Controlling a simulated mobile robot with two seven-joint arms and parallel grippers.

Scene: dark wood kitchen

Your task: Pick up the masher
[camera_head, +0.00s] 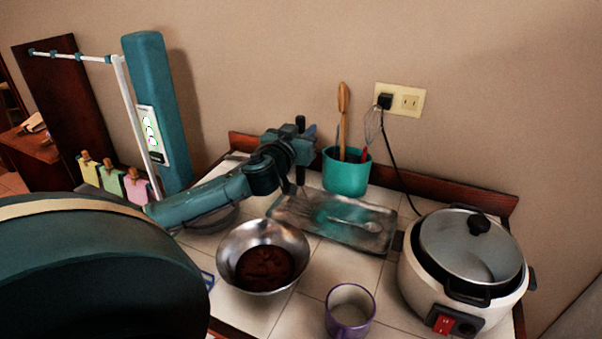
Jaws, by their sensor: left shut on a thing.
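My left gripper (298,148) reaches in from the left over the back of the tiled counter and is shut on the masher. The masher (300,121) shows as a dark handle end above the gripper. Thin wire parts show below the gripper, just above the left end of a metal tray (325,242). I cannot tell whether these wires touch the tray. The gripper and wrist hide the middle of the masher. My right gripper is not in view.
A spoon (355,223) lies on the tray. A teal utensil pot (345,178) stands behind it. A metal bowl (234,249) with brown contents, a purple mug (349,312) and a rice cooker (465,275) stand in front. A black cord (392,153) hangs from the wall socket.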

